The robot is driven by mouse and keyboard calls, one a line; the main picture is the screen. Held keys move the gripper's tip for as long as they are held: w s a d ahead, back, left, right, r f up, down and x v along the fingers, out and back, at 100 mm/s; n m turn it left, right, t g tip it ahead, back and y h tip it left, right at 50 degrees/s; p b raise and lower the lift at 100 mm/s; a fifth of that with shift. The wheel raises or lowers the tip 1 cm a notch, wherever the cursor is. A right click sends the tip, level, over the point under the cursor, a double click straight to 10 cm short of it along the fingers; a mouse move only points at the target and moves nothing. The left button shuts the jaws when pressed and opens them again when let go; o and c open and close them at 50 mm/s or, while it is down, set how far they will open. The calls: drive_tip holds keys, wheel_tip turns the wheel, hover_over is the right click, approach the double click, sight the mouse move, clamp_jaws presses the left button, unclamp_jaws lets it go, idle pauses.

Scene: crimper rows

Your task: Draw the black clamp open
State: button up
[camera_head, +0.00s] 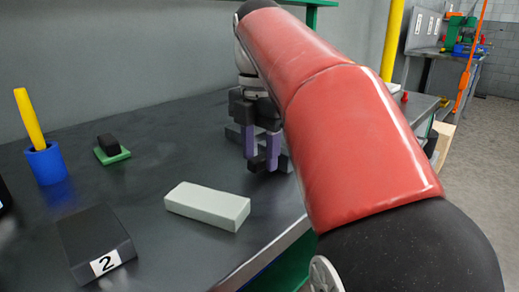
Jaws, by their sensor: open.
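My gripper (261,152) points down at the back middle of the dark bench, with its two purple fingers apart. A dark grey fixture (234,132) stands behind and beside the fingers, and may be the black clamp. Parts of it show on both sides of the fingers, and the rest is hidden by the gripper and my red arm. A small dark block shows low by the fingertips; I cannot tell whether it belongs to the fixture or to my fingers. Contact between fingers and fixture cannot be made out.
A pale block (208,205) lies in front of the gripper. A black wedge marked 2 (92,240) is at the front left. A blue cup (46,164) with a yellow rod and a green plate (113,156) bearing a black piece stand at left. The bench's front edge runs below my arm.

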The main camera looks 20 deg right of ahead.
sight(260, 157)
wheel_tip(260, 157, up, 8)
drive_tip(key=shift+f+p, duration=0.2)
drive_tip(key=shift+p, duration=0.85)
